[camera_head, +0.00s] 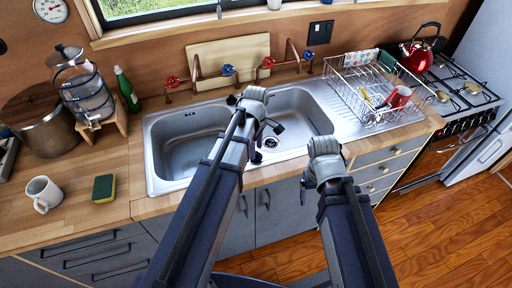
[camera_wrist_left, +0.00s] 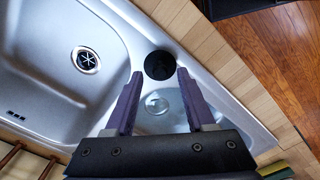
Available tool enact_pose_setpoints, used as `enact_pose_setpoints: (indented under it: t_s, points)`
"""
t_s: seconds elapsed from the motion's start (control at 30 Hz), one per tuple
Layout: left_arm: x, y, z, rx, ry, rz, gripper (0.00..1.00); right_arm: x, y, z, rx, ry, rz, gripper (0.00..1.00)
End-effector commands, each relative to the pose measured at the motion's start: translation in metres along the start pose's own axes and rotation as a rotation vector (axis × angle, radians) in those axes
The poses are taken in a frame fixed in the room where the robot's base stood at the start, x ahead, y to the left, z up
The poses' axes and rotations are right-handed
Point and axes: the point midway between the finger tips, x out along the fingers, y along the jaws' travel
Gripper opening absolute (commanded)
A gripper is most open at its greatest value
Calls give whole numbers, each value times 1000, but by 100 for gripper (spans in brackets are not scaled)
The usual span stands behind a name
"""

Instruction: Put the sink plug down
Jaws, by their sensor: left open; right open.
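The sink plug, a black round disc (camera_wrist_left: 159,65), shows in the left wrist view near the front end of the divider between the two basins. My left gripper (camera_wrist_left: 160,73) is open, with its purple fingertips on either side of the plug in that view. I cannot tell the gap between fingers and plug. In the head view my left gripper (camera_head: 267,142) is over the sink, and the plug is not clearly visible, likely behind my arm. My right gripper (camera_head: 324,146) is open and empty in front of the sink's right side; its fingers are mostly hidden.
The steel sink has a left basin (camera_head: 188,150) and a right basin (camera_head: 305,104), whose drain (camera_wrist_left: 86,60) looks uncovered. Red and blue taps (camera_head: 228,70) stand behind. A dish rack (camera_head: 375,88) is at right. A sponge (camera_head: 103,188) and mug (camera_head: 44,194) sit at left.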

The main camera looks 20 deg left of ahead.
Motion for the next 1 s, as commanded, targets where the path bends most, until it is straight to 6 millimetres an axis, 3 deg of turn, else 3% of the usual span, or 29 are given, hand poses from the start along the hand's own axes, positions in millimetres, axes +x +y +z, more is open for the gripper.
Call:
enact_pose_setpoints:
  t_s: [0.03, 0.6, 0.8, 1.0]
  points:
    - [-12, 0, 0, 0, 0, 0, 55, -11, 1, 1, 0, 0, 0, 84]
    - [-95, 0, 0, 0, 0, 0, 55, -94, 9, 6, 1, 0, -1, 84]
    - [-108, 0, 0, 0, 0, 0, 55, -108, 10, 6, 6, 0, -2, 84]
    - [-108, -2, 3, 25, 1, -1, 55, -107, 10, 6, 7, 0, -2, 84]
